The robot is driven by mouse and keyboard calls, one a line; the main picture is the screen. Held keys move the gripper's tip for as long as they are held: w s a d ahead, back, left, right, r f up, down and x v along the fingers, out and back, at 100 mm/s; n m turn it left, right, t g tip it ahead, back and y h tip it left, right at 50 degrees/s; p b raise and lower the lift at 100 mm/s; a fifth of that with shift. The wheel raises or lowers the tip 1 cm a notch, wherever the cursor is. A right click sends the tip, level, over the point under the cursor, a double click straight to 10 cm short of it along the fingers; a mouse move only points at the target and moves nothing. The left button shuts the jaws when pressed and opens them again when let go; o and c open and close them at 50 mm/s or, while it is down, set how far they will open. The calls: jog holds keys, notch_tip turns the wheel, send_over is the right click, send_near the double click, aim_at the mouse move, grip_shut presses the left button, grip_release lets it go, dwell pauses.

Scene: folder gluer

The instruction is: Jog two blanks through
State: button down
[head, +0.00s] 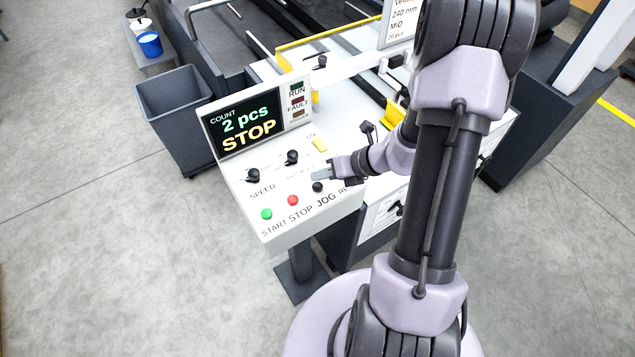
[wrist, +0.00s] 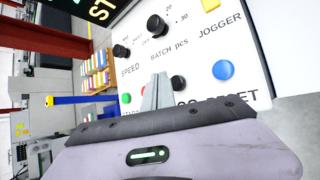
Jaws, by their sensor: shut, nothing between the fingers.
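The control panel (head: 251,195) of the folder gluer stands in the middle of the head view. Its display (head: 247,124) reads "COUNT 2 pcs STOP". The black JOG button (head: 318,187) sits right of the red STOP button (head: 293,200) and the green START button (head: 266,214). My gripper (head: 316,173) is shut and empty, its tips over the panel just above the JOG button in the picture. I cannot make out any blanks.
SPEED (head: 253,174) and batch (head: 291,157) knobs and a yellow jogger switch (head: 320,145) are close to my gripper. A blue RESET button (wrist: 223,70) shows in the wrist view. A grey bin (head: 180,100) stands left of the panel; floor at left is clear.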

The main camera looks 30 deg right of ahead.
aim_at(319, 187)
notch_tip(319, 187, up, 4)
jog(key=p, duration=0.3)
jog(key=shift+r, duration=0.1)
dwell(0.5)
jog(key=shift+w+a+r+n+b, duration=0.1)
jog(key=shift+a+n+b, duration=0.2)
jog(key=shift+b, duration=0.1)
jog(key=s+a+r+n+g+b, duration=0.2)
jog(key=s+a+r+n+b, duration=0.15)
jog(key=a+n+b, duration=0.55)
jog(key=s+a+r+n+g+b, duration=0.1)
jog(key=s+a+r+n+b, duration=0.35)
jog(key=n, duration=0.75)
jog(key=s+a+f+n+t+h+b, duration=0.1)
jog(key=s+a+n+h+b, duration=0.1)
jog(key=s+n, duration=0.6)
jog(key=n+h+b, duration=0.1)
jog(key=n, duration=0.2)
jog(key=shift+s+a+f+n+t+h+b, duration=0.15)
jog(key=shift+s+a+n+t+h+b, duration=0.15)
jog(key=shift+s+a+b, duration=0.1)
